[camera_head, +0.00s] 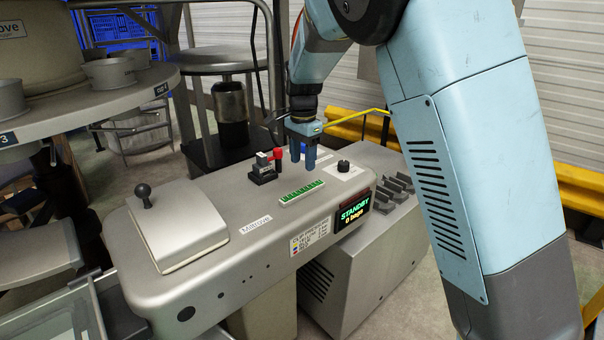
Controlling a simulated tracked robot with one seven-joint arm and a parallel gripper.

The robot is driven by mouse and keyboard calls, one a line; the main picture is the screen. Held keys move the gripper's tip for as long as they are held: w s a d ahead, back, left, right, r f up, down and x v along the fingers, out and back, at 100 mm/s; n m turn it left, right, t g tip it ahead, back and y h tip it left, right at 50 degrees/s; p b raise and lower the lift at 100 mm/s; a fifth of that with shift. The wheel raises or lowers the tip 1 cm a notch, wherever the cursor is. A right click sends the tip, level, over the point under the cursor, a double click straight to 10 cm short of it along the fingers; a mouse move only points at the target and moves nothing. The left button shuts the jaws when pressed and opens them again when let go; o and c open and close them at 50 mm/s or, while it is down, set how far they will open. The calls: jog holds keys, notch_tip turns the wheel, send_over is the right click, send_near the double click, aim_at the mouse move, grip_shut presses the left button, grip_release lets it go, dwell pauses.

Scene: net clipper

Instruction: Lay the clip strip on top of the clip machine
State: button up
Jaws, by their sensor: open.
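The clip strip (301,192) is a short green and pale bar with a row of small teeth. It lies on the flat grey top of the clip machine (205,262), near the front edge above the STANDBY display. My gripper (303,167) points down over the machine top, just behind the strip in the picture. Its two blue fingers are apart with nothing between them. I cannot tell exactly how high the fingertips are above the surface.
A small black device with a red knob (277,154) stands left of my gripper. A black dial (344,166) is to its right. A lidded hatch with a black ball handle (142,190) is at the machine's left end. A round metal table (90,110) stands at upper left.

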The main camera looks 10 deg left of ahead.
jog(key=shift+r, duration=1.35)
jog(key=s+d+r+n+t+y, duration=0.1)
jog(key=s+d+r, duration=0.2)
jog(key=d, duration=0.4)
jog(key=s+d+r+n+y, duration=0.1)
jog(key=s+d+r, duration=0.2)
jog(key=d, duration=0.4)
jog(key=s+d+r+n+t, duration=0.1)
jog(key=s+d+r+n, duration=0.2)
jog(key=d, duration=0.4)
jog(key=s+d+n+t+h, duration=0.1)
jog(key=s+d, duration=0.4)
jog(key=s, duration=0.5)
jog(key=s+d+n+t+h, duration=0.1)
jog(key=s+d+n+t, duration=0.1)
jog(key=s+d, duration=0.4)
jog(key=shift+s+t, duration=0.3)
jog(key=shift+s, duration=1.8)
